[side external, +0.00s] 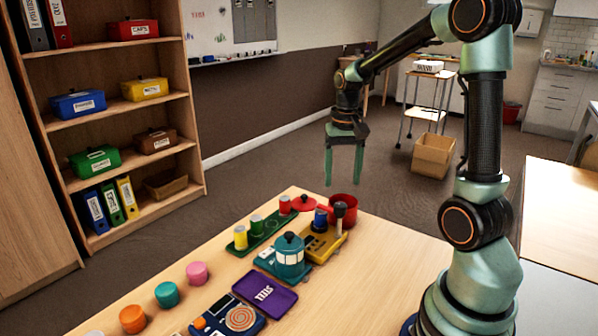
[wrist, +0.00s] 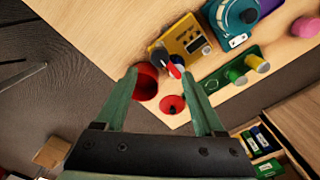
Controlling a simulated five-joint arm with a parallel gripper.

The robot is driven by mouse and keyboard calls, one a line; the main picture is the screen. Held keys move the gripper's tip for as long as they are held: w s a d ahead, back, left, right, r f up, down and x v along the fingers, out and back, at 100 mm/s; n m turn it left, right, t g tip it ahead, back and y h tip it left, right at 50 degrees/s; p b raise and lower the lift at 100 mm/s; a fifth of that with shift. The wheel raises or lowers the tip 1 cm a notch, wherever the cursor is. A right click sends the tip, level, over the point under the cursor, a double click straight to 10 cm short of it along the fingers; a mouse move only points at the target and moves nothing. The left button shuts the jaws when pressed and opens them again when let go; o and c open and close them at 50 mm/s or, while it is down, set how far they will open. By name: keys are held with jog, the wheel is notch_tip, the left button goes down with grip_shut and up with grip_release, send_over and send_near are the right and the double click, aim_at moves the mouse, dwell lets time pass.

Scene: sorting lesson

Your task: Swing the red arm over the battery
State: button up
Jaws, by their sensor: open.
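A yellow device (side external: 325,243) with a dark panel sits near the table's far end. It bears a blue upright cylinder (side external: 321,220), likely the battery, and a grey post with a dark knob (side external: 340,209). In the wrist view, a small red piece (wrist: 174,70), likely the red arm, shows at the end of the yellow device (wrist: 187,42). I cannot tell whether it lies over the battery. My gripper (side external: 343,182) is open and empty, pointing down above the red bowl and the device's far end; its fingers (wrist: 160,74) show apart in the wrist view.
A red bowl (side external: 349,203) and red lid (side external: 304,203) stand close by. A green tray (side external: 262,232) holds coloured cylinders. A teal lidded pot (side external: 289,258) and purple tray (side external: 265,293) stand nearer. The table is clear to the right.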

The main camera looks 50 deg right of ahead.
jog(key=shift+r, duration=2.35)
